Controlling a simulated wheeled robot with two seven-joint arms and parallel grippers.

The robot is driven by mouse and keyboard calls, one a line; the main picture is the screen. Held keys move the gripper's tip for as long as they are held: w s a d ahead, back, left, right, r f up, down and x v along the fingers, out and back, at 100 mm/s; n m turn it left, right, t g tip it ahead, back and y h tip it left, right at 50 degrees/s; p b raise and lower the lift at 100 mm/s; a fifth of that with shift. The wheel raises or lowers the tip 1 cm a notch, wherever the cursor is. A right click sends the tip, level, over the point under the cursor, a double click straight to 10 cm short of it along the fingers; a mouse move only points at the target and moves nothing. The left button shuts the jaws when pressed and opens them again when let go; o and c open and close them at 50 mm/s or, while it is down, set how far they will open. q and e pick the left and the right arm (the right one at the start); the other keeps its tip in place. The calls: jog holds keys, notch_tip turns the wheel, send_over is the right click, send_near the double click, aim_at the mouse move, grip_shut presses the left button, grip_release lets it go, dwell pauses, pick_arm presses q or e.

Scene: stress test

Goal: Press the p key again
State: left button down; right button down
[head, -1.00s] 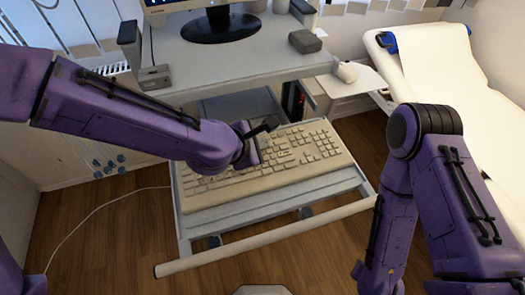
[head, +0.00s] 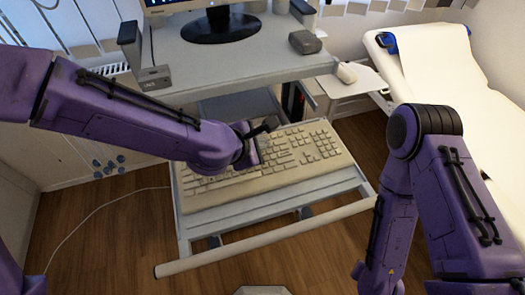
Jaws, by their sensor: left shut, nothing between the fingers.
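A beige keyboard (head: 312,150) lies on the pull-out tray of a grey cart, in the middle of the head view. My left arm comes in from the left and reaches over the keyboard's left half. My left gripper (head: 268,128) is shut and empty, a dark shape over the back middle of the keys. I cannot tell whether it touches a key. The p key is too small to make out, and part of the key rows is hidden behind my left wrist. My right arm is at the right, bent downward; its gripper is not in view.
The cart's upper shelf (head: 240,62) holds a monitor (head: 212,24) and a small grey box (head: 305,42) above and behind the keyboard. A white mouse (head: 347,73) sits on a side shelf. A handle bar (head: 270,238) runs along the tray's front. A white couch (head: 440,70) stands right.

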dwell(0.4)
pick_arm(q)
jog(key=shift+f, duration=0.45)
jog(key=shift+f+b, duration=0.35)
jog(key=shift+b, duration=0.05)
dwell(0.3)
dwell(0.4)
jog(key=shift+r+p, duration=0.8)
jog(key=shift+p, duration=0.1)
notch_tip(320, 180, up, 5)
jog(key=p, duration=0.5)
dwell(0.4)
